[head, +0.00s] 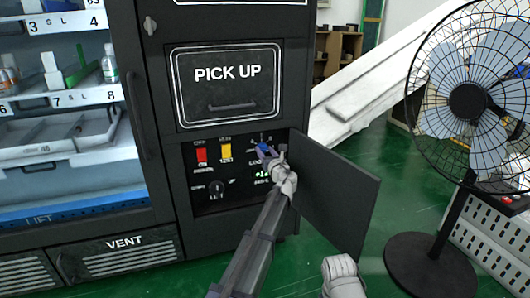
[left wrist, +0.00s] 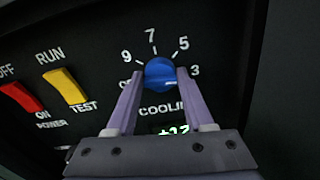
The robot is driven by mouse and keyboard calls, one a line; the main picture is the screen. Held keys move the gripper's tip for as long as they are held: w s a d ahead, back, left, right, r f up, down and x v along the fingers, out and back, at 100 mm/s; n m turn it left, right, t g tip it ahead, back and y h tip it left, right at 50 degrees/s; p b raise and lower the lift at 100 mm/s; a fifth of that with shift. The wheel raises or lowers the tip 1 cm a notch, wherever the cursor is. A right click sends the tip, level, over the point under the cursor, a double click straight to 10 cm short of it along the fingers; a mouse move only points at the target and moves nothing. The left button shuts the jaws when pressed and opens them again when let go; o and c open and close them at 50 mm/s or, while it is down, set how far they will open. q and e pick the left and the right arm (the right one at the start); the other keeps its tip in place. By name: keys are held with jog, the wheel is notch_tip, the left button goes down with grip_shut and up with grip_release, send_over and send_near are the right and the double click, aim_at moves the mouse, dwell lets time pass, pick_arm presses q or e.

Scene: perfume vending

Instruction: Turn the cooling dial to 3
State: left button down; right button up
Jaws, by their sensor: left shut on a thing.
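The cooling dial is a round blue knob (left wrist: 160,73) on a black control panel (head: 240,190) in the open compartment below the PICK UP hatch. The labels 9, 7, 5 and 3 run around its top, with 3 at the right in the left wrist view. "COOLIN" and part of a green display show below it. My left gripper (left wrist: 158,78) is shut on the dial, one purple finger on each side. In the head view the gripper (head: 267,152) partly covers the dial. My right gripper's fingers are not in view.
A red power switch (left wrist: 20,98) and a yellow run/test switch (left wrist: 68,87) are left of the dial. A black knob (head: 216,188) sits lower left. The compartment door (head: 340,195) stands open at the right. A fan (head: 468,100) stands farther right on the green floor.

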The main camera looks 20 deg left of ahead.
pick_arm(q)
jog(key=shift+m, duration=0.4)
jog(key=shift+c, duration=1.4)
grip_release()
jog(key=v, duration=0.7)
jog(key=shift+s+d, duration=0.25)
jog(key=shift+s, duration=0.1)
